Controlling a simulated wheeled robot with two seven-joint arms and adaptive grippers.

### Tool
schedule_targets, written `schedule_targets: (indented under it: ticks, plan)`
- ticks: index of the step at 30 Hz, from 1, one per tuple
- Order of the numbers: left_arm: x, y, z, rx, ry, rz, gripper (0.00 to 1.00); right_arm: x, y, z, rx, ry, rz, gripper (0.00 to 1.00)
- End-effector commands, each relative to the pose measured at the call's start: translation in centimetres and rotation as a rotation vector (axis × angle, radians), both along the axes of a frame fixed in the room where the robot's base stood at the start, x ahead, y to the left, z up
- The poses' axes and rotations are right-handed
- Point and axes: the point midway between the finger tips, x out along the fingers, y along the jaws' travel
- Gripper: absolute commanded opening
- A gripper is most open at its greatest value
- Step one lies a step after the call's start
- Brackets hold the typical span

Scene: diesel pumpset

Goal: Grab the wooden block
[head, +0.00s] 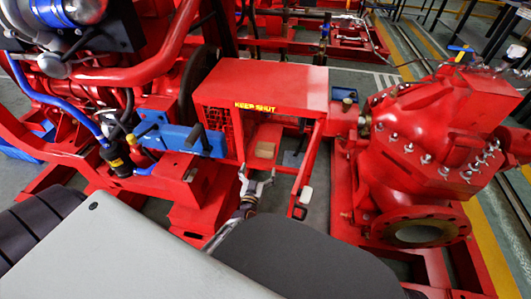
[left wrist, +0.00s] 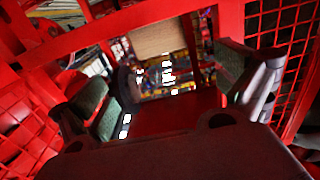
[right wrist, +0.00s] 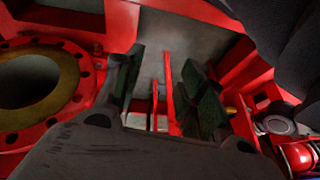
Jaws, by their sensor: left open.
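The wooden block (head: 265,149) is small and light brown. It lies inside the red guard box, behind its open front. In the left wrist view the block (left wrist: 158,40) shows at the top centre, beyond the fingertips. My left gripper (head: 256,181) is open and empty, just in front of the guard opening, apart from the block. Its spread fingers also show in the left wrist view (left wrist: 165,85). My right gripper (right wrist: 165,92) is open with nothing between its fingers, above red framework. I cannot make it out in the head view.
The red guard (head: 262,86) marked KEEP SHUT covers the block from above, with mesh at its side. A red door frame (head: 308,165) stands open right of my left gripper. The red pump (head: 425,150) is at right, a blue bracket (head: 180,134) at left.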

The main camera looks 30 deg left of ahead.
Motion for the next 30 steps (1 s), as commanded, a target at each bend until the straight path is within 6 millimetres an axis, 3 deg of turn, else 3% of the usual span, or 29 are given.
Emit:
schedule_targets:
  ticks: [14, 30]
  plan:
    - [0.4, 0.1, 0.0, 0.000, -0.001, 0.000, 1.00, 0.0, 0.1, -0.3, 0.005, -0.004, -0.001, 0.40]
    - [5.4, 1.3, 0.0, 0.000, -0.002, 0.000, 1.00, 0.7, 1.0, -3.5, 0.058, -0.056, -0.018, 0.40]
